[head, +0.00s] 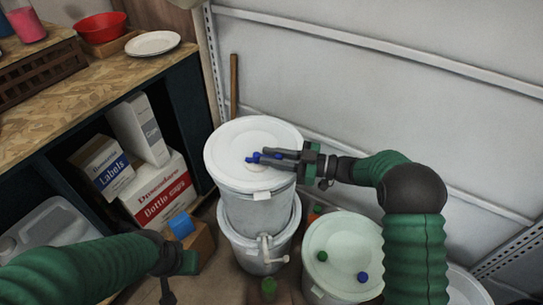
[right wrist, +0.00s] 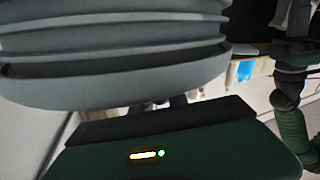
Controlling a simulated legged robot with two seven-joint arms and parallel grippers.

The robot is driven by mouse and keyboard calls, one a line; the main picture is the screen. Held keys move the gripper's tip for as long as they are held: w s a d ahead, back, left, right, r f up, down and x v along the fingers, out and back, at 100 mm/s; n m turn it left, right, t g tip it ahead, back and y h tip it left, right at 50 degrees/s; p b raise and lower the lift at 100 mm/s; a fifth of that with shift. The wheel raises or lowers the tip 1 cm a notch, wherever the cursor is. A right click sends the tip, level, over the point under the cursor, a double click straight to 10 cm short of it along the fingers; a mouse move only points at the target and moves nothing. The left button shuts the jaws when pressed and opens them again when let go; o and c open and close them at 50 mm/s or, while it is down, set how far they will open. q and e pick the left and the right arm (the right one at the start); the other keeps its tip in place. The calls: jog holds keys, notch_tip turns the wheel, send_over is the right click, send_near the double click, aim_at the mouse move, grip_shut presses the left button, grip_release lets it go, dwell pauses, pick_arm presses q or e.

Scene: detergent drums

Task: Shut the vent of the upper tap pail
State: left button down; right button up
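Two white pails are stacked near the wall in the head view. The upper pail (head: 254,212) has a white lid (head: 240,137) and a white tap (head: 265,243) low on its front. A small blue vent (head: 251,159) shows on the lid at the tips of my right gripper (head: 262,156). More blue shows between its two fingers, which lie low over the lid. I cannot tell whether they press on the vent. The right wrist view shows a ribbed grey pail side (right wrist: 115,50); the fingertips are hidden there. My left gripper (head: 168,292) is low at the left, away from the pails, its fingers unclear.
The lower pail (head: 252,262) stands beneath. Another lidded pail (head: 343,250) with green and blue caps is to the right, beside my right arm. A shelf with boxes (head: 158,188) and a wooden counter (head: 100,85) are on the left. A wooden stick (head: 234,85) leans on the wall.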

jog(key=shift+o, duration=1.1)
jog(key=shift+a, duration=0.2)
